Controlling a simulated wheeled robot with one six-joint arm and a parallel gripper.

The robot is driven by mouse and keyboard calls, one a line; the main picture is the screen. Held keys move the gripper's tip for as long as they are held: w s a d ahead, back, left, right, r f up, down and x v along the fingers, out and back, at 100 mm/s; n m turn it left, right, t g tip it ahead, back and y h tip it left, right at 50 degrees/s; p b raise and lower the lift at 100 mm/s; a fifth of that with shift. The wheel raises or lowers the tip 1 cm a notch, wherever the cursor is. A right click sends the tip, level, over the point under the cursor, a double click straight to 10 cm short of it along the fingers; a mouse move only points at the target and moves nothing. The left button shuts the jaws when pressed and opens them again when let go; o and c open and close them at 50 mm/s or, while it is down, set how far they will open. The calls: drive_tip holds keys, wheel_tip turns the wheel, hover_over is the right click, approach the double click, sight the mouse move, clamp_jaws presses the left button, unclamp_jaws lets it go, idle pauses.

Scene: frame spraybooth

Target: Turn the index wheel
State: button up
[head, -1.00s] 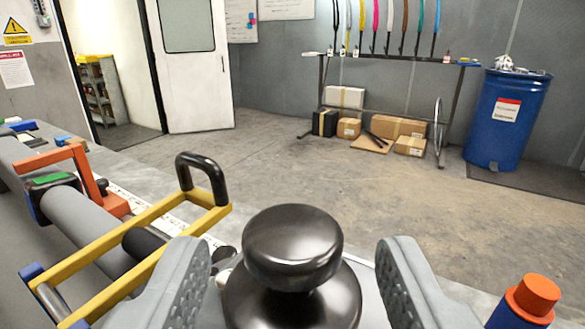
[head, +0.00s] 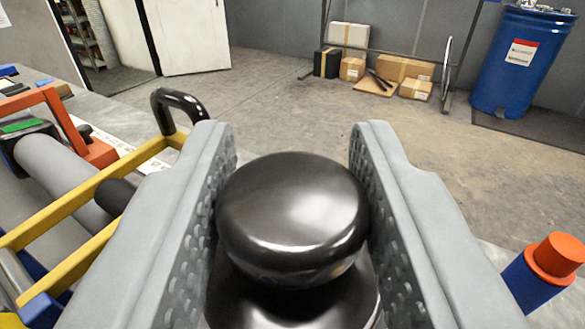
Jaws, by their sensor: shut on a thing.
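A glossy black round knob (head: 292,215) stands on a wider dark base (head: 300,300) in the lower middle of the head view. My gripper (head: 293,190) has one grey, textured finger on each side of the knob and is shut on it. The fingers reach past the knob's far side. What lies under the dark base is mostly hidden, so I cannot tell the rest of the index wheel.
A yellow frame (head: 85,200) with a black handle (head: 178,108) and a grey roller stand close on the left. An orange-capped blue post (head: 545,268) stands close on the right. Boxes (head: 403,70) and a blue drum (head: 522,62) are far back on open floor.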

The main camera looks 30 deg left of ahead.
drive_tip(key=shift+n+y, duration=0.3)
drive_tip(key=shift+y, duration=0.1)
drive_tip(key=n+g+y, duration=0.2)
drive_tip(key=g+y, duration=0.1)
drive_tip(key=shift+w+d+n, duration=0.1)
drive_tip(key=shift+n, duration=0.3)
drive_tip(key=n+g+y, duration=0.3)
drive_tip(key=g, duration=0.2)
drive_tip(key=shift+n, duration=0.3)
drive_tip(key=n+g+y, duration=0.1)
drive_tip(key=n+g, duration=0.2)
drive_tip(key=g, duration=0.2)
drive_tip(key=n+g, duration=0.3)
drive_tip(key=g, duration=0.2)
drive_tip(key=shift+y, duration=0.4)
drive_tip(key=shift+n+g, duration=0.3)
drive_tip(key=shift+n, duration=0.1)
drive_tip(key=o, duration=0.9)
